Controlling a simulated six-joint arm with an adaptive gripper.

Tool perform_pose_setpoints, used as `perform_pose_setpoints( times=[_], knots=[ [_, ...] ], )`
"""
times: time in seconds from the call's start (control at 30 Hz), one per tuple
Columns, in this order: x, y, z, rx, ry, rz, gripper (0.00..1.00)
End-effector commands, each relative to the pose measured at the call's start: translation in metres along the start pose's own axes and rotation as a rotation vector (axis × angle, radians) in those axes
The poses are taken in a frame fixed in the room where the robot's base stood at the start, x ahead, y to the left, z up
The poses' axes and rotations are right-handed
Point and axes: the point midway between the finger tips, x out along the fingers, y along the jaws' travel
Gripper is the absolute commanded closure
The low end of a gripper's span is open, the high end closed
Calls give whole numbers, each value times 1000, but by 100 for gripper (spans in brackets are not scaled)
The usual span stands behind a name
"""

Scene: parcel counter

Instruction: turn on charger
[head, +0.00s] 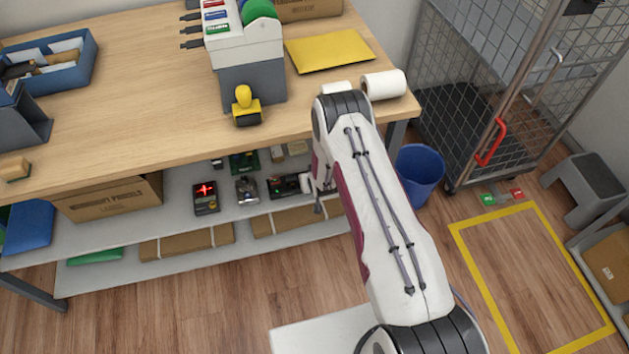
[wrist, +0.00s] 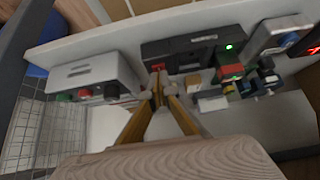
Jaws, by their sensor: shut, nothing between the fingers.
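A long black unit that looks like the charger (wrist: 195,50) lies on the shelf under the counter, in the upper middle of the wrist view. It has a red switch (wrist: 184,67) on its front and a lit green light (wrist: 229,47) near its right end. In the head view the black unit (head: 284,186) is partly hidden by my arm. I cannot tell whether the tips touch the unit.
In the wrist view, a pale box (wrist: 94,76) with green, red and black controls stands left of the fingers. Several small connectors (wrist: 250,83) sit at right. In the head view, a black meter with a red display (head: 205,198) stands farther left; the counter edge (head: 150,152) overhangs the shelf.

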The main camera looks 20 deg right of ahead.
Motion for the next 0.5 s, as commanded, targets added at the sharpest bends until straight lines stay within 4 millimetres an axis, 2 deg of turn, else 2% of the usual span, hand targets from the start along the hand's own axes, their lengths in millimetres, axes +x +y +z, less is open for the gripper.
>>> perform_pose_setpoints(
  times=[0.4, 0.5],
  knots=[
    [-30, 0, -19, 0, 2, 0, 100],
    [-39, 0, -15, 0, -2, 0, 100]
  ],
)
